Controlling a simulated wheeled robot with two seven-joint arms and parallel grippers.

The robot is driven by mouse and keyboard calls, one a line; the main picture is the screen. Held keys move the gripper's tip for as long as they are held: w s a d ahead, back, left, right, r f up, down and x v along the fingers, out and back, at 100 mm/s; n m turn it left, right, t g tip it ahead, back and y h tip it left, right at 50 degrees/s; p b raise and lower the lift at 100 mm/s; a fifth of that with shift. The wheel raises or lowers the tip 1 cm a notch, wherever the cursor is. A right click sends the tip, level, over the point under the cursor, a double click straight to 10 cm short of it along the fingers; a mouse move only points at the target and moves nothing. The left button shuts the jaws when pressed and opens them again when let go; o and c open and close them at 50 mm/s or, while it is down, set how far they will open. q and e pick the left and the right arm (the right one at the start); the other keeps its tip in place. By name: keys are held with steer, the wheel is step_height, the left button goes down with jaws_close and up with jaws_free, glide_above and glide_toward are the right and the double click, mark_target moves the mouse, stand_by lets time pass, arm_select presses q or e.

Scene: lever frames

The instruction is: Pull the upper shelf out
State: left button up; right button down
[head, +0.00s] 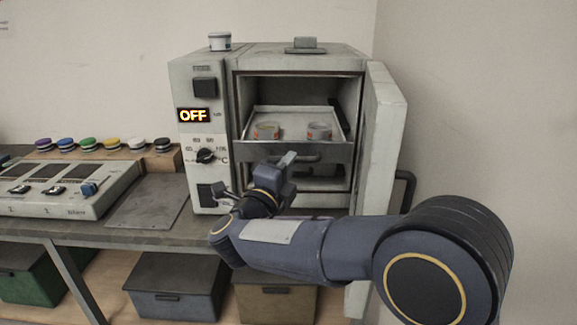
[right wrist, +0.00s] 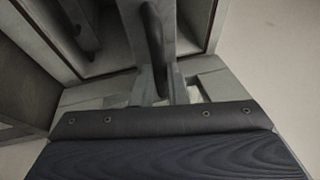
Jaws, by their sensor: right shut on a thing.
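The upper shelf (head: 250,152) is a grey metal tray in the open oven (head: 290,57). Its front panel spans the opening and seems to stand at or slightly beyond the oven's front edge. Two small cups (head: 267,131) (head: 319,131) with orange markings stand on it. Its bar handle (head: 310,157) is partly hidden by my right gripper (head: 287,161), which is shut on it. The right wrist view shows the dark handle (right wrist: 154,42) running down between the fingers (right wrist: 163,84). My left gripper is not in view.
The oven door (head: 384,140) stands open on the right, close to my right arm. A lower shelf (head: 318,184) lies inside in shadow. A control panel (head: 75,188), a flat plate (head: 148,203) and several coloured knobs (head: 87,143) are left. Bins (head: 175,287) stand below.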

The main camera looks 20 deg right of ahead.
steer(key=s+a+b, duration=0.2)
steer(key=s, duration=0.5)
steer(key=shift+s, duration=0.25)
steer(key=shift+a, duration=0.1)
steer(key=c, duration=1.4)
jaws_free()
steer(key=shift+c, duration=0.2)
steer(key=v, duration=0.7)
steer(key=shift+s+a+b, duration=0.25)
steer(key=shift+s+b, duration=0.05)
steer(key=shift+b, duration=0.1)
steer(key=shift+f, duration=0.1)
